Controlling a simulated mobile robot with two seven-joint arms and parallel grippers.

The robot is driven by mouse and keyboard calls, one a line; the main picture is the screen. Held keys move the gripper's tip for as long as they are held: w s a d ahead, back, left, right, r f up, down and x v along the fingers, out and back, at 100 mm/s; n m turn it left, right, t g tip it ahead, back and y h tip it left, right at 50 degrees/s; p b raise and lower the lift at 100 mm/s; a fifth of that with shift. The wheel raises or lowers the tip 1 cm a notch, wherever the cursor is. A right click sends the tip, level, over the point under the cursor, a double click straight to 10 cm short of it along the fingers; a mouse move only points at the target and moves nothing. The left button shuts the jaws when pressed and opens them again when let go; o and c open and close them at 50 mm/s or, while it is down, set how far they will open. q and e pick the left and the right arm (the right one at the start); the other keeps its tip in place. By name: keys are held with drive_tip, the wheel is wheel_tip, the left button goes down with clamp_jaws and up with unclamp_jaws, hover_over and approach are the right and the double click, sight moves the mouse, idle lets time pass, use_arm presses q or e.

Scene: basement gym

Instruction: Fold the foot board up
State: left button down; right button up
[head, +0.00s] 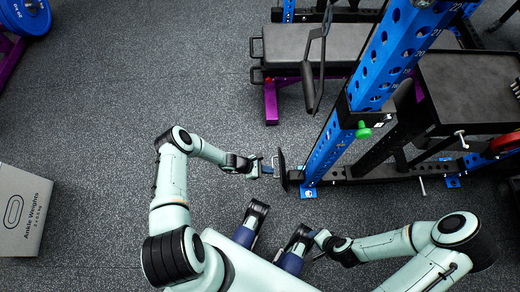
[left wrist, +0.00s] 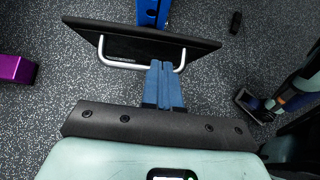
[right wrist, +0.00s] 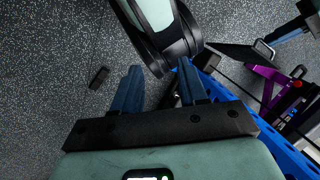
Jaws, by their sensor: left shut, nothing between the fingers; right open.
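The foot board is a flat black panel (head: 283,170) with a silver wire handle, at the foot of the blue rack upright. In the left wrist view the board (left wrist: 150,45) appears tilted, with its handle (left wrist: 120,66) along the near edge. My left gripper (head: 264,169) is shut and empty, its fingertips (left wrist: 164,66) at the middle of the handle; I cannot tell whether they touch it. My right gripper (head: 314,246) is open and empty, low over the floor near my base; its fingers (right wrist: 159,75) show apart. The right wrist view also shows the board (right wrist: 240,52).
The blue rack upright (head: 345,110) stands just right of the board. A black bench (head: 300,45) with a purple frame lies behind. A black-topped box or platform (head: 470,88) is at right. An ankle weights carton (head: 20,210) sits at far left. Floor left of the board is clear.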

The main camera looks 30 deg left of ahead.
sight(281, 170)
use_arm(q)
drive_tip(key=shift+w+d+r+p, duration=0.2)
drive_tip(key=shift+w+d+r, duration=0.1)
drive_tip(key=shift+d, duration=0.2)
drive_tip(key=shift+w+d+r+p, duration=0.15)
drive_tip(key=shift+w+d+r, duration=0.15)
drive_tip(key=shift+d, duration=0.25)
drive_tip(key=shift+w+d+r+p, duration=0.25)
drive_tip(key=shift+w+d, duration=0.1)
drive_tip(key=shift+d, duration=0.15)
use_arm(e)
drive_tip(key=shift+s+a+r+g, duration=0.25)
drive_tip(key=shift+s+r, duration=0.2)
drive_tip(key=shift+s, duration=0.15)
drive_tip(key=shift+s+a+r+g, duration=0.15)
drive_tip(key=shift+s+a+r, duration=0.1)
drive_tip(key=shift+s+r, duration=0.25)
drive_tip(key=shift+s+f, duration=0.1)
